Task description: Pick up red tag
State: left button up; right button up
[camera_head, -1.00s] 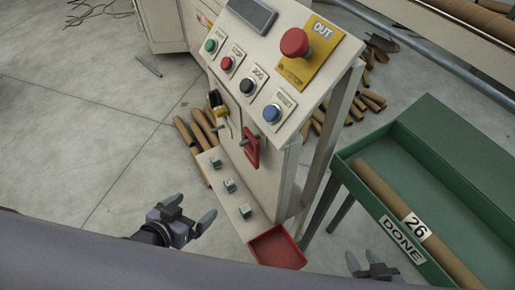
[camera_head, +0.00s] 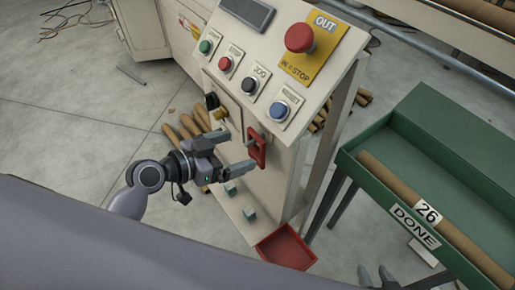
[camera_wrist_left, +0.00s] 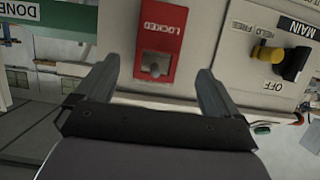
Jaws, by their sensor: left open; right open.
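The red tag (camera_head: 257,148) hangs on the front of the cream control panel, below the row of buttons. In the left wrist view the red tag (camera_wrist_left: 160,40) reads "LOCKED" and has a grey peg near one end. My left gripper (camera_head: 236,150) is open and close in front of the tag. In the left wrist view its fingers (camera_wrist_left: 155,85) are spread on both sides of the tag, with nothing held. My right gripper (camera_head: 377,276) is open at the bottom edge, partly cut off and far from the tag.
The panel (camera_head: 225,120) carries several buttons and a large red stop button (camera_head: 300,38). A yellow and black switch (camera_wrist_left: 275,58) is beside the tag. A small red tray (camera_head: 286,248) sits below. A green bin (camera_head: 405,125) with a cardboard tube stands at right.

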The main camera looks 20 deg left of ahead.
aim_at(256, 147)
pick_arm(q)
jog(key=shift+p+x, duration=0.35)
jog(key=shift+x, duration=2.4)
jog(key=shift+s+d, duration=0.1)
jog(key=shift+s, duration=0.05)
jog(key=c, duration=1.1)
